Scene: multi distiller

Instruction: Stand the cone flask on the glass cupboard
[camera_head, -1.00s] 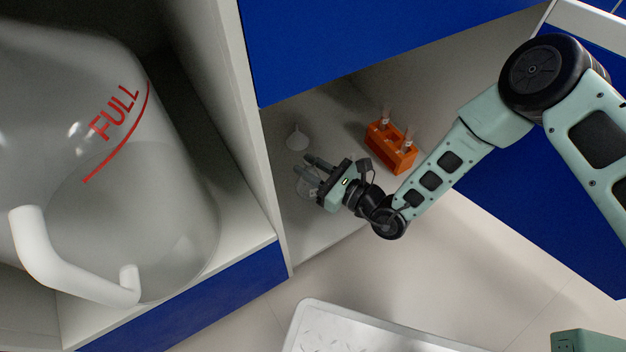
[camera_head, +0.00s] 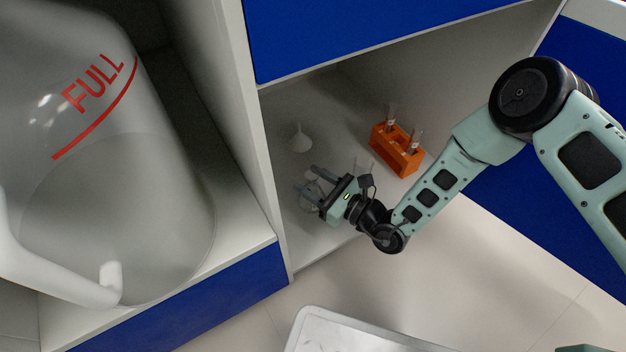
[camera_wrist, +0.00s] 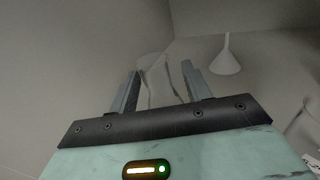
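A clear glass vessel, apparently the cone flask (camera_head: 311,176), is on the cupboard's floor at my gripper's fingers. It is faint and partly hidden in the camera_head view. In the camera_wrist view the transparent glass (camera_wrist: 160,84) shows between and beyond the two fingers. My gripper (camera_head: 309,180) is inside the open cupboard compartment (camera_head: 328,130), pointing left. Its fingers (camera_wrist: 161,78) are spread apart with the glass between them, and I see no clear grip on it. I cannot tell which surface is the glass cupboard.
A white funnel (camera_head: 299,140) stands behind the gripper; it also shows in the wrist view (camera_wrist: 226,60). An orange rack (camera_head: 396,150) with glass tubes is to the right. A large "FULL" container (camera_head: 120,200) fills the left compartment. A pale divider (camera_head: 262,150) separates the compartments.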

